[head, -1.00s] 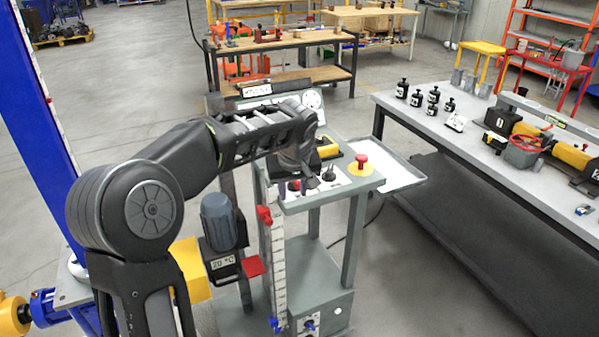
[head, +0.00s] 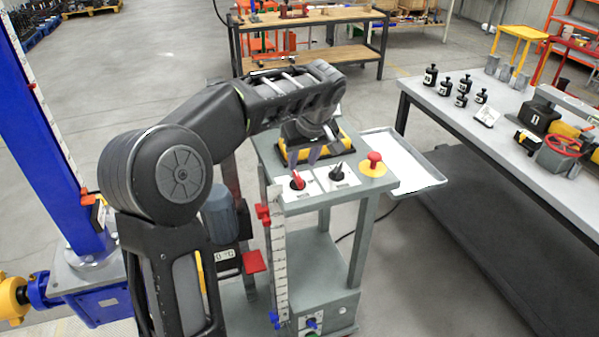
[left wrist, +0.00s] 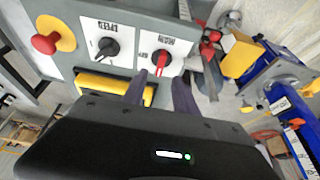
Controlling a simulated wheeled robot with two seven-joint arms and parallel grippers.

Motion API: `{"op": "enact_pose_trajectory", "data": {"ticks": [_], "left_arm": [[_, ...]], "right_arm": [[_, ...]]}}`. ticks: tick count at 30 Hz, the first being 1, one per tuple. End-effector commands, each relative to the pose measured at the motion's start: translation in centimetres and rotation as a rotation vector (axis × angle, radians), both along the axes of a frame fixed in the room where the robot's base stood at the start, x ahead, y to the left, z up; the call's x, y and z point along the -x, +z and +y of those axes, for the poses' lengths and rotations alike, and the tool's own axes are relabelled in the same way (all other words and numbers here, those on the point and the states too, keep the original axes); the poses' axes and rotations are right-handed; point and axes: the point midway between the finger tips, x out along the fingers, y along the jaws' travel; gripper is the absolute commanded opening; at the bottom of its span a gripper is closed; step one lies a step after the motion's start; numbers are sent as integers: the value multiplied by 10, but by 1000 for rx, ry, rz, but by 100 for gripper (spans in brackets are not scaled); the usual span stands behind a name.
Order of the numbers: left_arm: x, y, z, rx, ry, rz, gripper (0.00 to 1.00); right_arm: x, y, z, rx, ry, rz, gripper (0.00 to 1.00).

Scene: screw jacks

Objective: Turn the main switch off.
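The main switch (head: 297,182) is a red rotary knob on a white plate, at the left front of the grey panel. In the left wrist view the red knob (left wrist: 161,63) sits beside a label that seems to read MAIN. My left gripper (head: 303,160) is just above and behind the knob. In the left wrist view its two fingers (left wrist: 160,84) are spread, with the knob's end showing in line with the gap between them. I see nothing held, and cannot tell if a finger touches the knob. My right gripper is in neither view.
A black speed knob (head: 337,172) and a red mushroom button (head: 374,161) on a yellow base stand right of the switch. A yellow-edged box (head: 346,143) lies behind. A tray (head: 428,172) juts out right. A workbench (head: 470,112) stands farther right.

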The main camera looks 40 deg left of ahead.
Motion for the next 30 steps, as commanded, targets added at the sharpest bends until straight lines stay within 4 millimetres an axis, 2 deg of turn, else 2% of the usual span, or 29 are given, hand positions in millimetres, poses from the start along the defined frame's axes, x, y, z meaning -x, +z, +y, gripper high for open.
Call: {"op": "enact_pose_trajectory", "data": {"ticks": [9,15,24,30], "left_arm": [[-9,-42,15,1,1,3,35],[-14,-61,21,1,0,1,35],[-15,-64,22,1,0,-1,35],[-15,-64,22,1,1,-1,18]], "right_arm": [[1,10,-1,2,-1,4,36],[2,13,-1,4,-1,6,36],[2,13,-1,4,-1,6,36],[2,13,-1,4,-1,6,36]]}}
